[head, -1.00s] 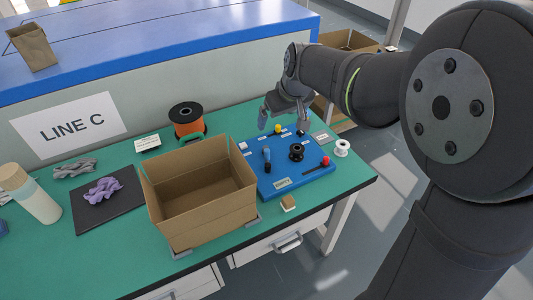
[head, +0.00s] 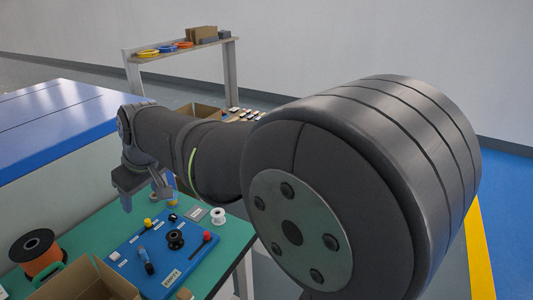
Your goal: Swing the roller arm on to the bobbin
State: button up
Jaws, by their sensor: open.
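The blue board (head: 128,263) lies on the green bench at the lower left of the head view. A black flanged bobbin (head: 175,240) stands on it. I cannot tell which is the roller arm; none visibly touches the bobbin. My gripper (head: 143,199) is open and empty, with its fingers apart, above the board's back edge near the yellow knob.
A white spool (head: 218,216) stands beside the board's right corner. An orange spool (head: 42,262) and an open cardboard box (head: 85,283) are left of the board. A blue-topped block (head: 60,115) stands behind the bench. My own arm fills the right foreground.

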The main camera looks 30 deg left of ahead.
jog(key=c, duration=0.4)
jog(key=h, duration=0.4)
send_over(142, 251)
notch_tip(142, 251, down, 12)
notch_tip(142, 251, down, 18)
jog(key=shift+r, duration=0.1)
jog(key=shift+c, duration=0.2)
grip_shut()
